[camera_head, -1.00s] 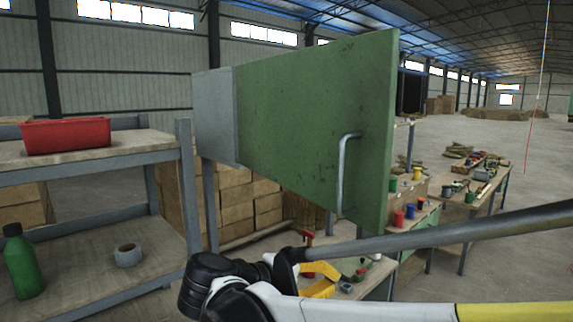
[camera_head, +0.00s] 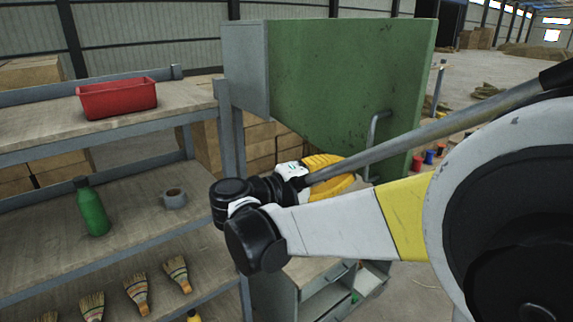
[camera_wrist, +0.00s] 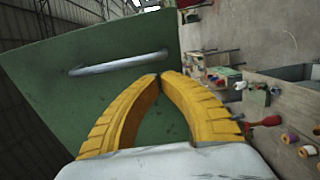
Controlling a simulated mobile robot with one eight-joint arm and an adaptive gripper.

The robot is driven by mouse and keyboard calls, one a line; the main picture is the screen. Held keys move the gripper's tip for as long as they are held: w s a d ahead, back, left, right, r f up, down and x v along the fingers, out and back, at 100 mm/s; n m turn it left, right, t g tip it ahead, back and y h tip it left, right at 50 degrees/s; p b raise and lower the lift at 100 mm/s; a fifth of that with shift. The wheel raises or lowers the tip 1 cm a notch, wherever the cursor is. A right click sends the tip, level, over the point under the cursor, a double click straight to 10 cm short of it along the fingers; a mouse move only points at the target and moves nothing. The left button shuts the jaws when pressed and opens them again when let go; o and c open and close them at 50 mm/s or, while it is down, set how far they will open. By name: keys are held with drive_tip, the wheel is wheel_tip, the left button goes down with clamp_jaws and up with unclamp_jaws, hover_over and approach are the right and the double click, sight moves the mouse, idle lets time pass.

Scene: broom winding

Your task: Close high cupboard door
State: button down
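The high cupboard's green door (camera_head: 345,75) stands open, swung out from the grey cupboard body (camera_head: 246,66) on its left. Its metal bar handle (camera_head: 373,135) is near the lower right edge, partly behind my arm. My gripper (camera_head: 352,172) has yellow fingers and is in front of the door's lower part, left of the handle. In the wrist view the door (camera_wrist: 110,70) fills the left half, with the handle (camera_wrist: 118,63) above the fingers. The gripper's fingertips (camera_wrist: 160,76) meet with nothing between them. I cannot tell whether they touch the door.
A shelf rack on the left holds a red bin (camera_head: 117,98), a green bottle (camera_head: 91,206), a tape roll (camera_head: 174,198) and several brushes (camera_head: 136,292). Drawers (camera_head: 325,300) are below the gripper. Workbenches with coloured spools (camera_wrist: 299,144) lie at right.

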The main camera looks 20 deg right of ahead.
drive_tip(key=shift+w+d+p, duration=0.2)
drive_tip(key=shift+d+p, duration=0.05)
drive_tip(key=shift+d, duration=0.8)
drive_tip(key=shift+w+d+p, duration=0.15)
drive_tip(key=shift+d+p, duration=0.05)
drive_tip(key=shift+d, duration=0.8)
